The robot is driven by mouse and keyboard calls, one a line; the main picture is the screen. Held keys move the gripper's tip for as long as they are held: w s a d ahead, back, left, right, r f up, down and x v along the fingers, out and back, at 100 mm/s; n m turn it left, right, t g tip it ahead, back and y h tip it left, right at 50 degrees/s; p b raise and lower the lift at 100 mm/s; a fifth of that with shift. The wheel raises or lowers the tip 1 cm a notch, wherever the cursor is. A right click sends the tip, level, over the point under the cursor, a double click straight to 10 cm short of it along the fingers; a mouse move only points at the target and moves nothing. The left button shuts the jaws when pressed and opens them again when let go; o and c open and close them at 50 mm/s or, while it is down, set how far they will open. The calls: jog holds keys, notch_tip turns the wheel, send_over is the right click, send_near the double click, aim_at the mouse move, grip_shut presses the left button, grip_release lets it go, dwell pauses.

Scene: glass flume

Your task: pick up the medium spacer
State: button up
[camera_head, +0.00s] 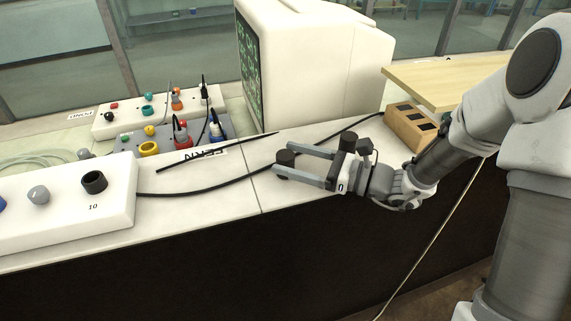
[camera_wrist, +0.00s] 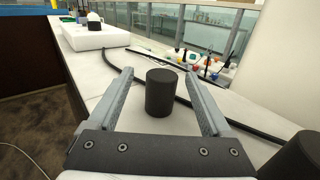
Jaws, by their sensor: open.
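Dark, upright cylinders that look like spacers stand on the pale bench top. One dark cylinder (camera_head: 285,158) is at my gripper's fingertips; in the wrist view this cylinder (camera_wrist: 160,92) stands between the two fingers, with a gap on each side. My gripper (camera_head: 283,161) is open, low over the bench and pointing left; its fingers also show in the wrist view (camera_wrist: 159,75). Another dark cylinder (camera_head: 348,141) stands behind the gripper's body, with a further dark one (camera_head: 364,147) beside it. A large dark cylinder (camera_wrist: 296,158) is cut off at lower right. I cannot tell which is medium.
A black cable (camera_head: 215,186) runs along the bench behind the fingers. A white box marked 10 (camera_head: 70,215) stands at left, a big monitor (camera_head: 320,60) behind. A wooden block with dark square openings (camera_head: 393,117) is at right.

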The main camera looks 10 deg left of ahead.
aim_at(277, 154)
jog(key=a, duration=0.3)
jog(key=w+a, duration=0.1)
jog(key=shift+a+f+b, duration=0.1)
jog(key=shift+a+b, duration=0.2)
jog(key=shift+a, duration=0.1)
grip_shut()
